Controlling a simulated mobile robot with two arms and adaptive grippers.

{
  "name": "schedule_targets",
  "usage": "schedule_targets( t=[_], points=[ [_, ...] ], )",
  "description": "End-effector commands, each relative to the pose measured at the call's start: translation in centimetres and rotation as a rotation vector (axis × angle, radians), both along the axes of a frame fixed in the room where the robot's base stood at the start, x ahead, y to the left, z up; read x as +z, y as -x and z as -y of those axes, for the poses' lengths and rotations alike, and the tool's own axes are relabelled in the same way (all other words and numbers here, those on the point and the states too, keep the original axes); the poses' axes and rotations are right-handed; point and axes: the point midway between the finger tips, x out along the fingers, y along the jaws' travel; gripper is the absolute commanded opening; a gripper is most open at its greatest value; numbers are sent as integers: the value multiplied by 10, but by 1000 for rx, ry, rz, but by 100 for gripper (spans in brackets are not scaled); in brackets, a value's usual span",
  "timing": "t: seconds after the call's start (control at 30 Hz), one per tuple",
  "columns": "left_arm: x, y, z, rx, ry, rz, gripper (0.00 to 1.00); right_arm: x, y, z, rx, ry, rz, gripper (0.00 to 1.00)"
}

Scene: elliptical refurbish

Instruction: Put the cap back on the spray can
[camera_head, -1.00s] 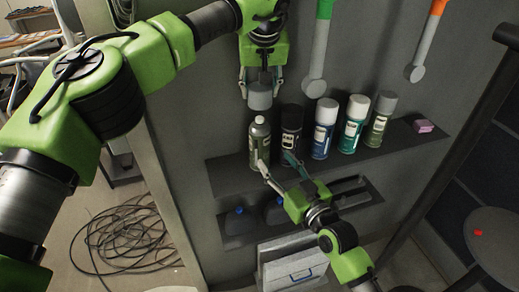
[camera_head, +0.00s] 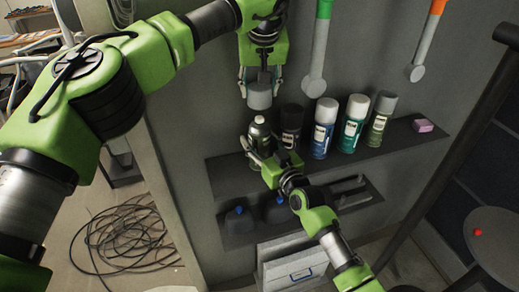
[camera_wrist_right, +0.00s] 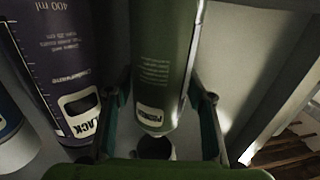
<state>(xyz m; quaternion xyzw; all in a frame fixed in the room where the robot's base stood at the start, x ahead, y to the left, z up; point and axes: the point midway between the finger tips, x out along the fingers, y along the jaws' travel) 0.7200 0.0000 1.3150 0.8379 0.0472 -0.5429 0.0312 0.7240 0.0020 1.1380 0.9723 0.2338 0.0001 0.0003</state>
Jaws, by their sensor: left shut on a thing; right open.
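The capless green spray can (camera_head: 259,132) stands upright at the left end of the shelf in the head view. It fills the middle of the right wrist view (camera_wrist_right: 163,60). My left gripper (camera_head: 260,86) points down and is shut on a grey cap (camera_head: 260,99), held just above the can with a small gap. My right gripper (camera_head: 262,152) is open, with its fingers on either side of the can. In the right wrist view its fingers (camera_wrist_right: 162,100) flank the can; I cannot tell whether they touch it. The can's lower part is partly hidden by the right gripper in the head view.
A black can (camera_head: 291,128) stands close to the right of the green can. Blue (camera_head: 323,140), teal (camera_head: 352,135) and olive (camera_head: 380,122) cans follow along the shelf (camera_head: 400,143). A pink block (camera_head: 423,125) lies at its right end. Dark bottles (camera_head: 239,220) sit on the lower shelf.

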Motion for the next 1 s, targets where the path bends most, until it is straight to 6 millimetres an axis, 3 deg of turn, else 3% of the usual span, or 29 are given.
schedule_targets(
  t=[0.13,0.17,0.3,0.33,0.43,0.73,1.0],
  points=[
    [0,0,0,0,0,0,35,0,0,0,0,0,0,49],
    [0,0,0,0,0,0,35,0,0,0,0,0,0,44],
    [0,0,0,0,0,0,35,0,0,0,0,-1,0,8],
    [0,0,0,0,0,0,35,0,0,0,0,-1,0,5],
    [-5,0,0,-1,-1,-1,35,0,0,0,0,-1,0,5],
    [-46,0,0,0,1,1,35,0,0,1,0,0,-1,5],
    [-49,0,0,0,2,3,35,-1,0,0,0,0,-1,5]
  ],
)
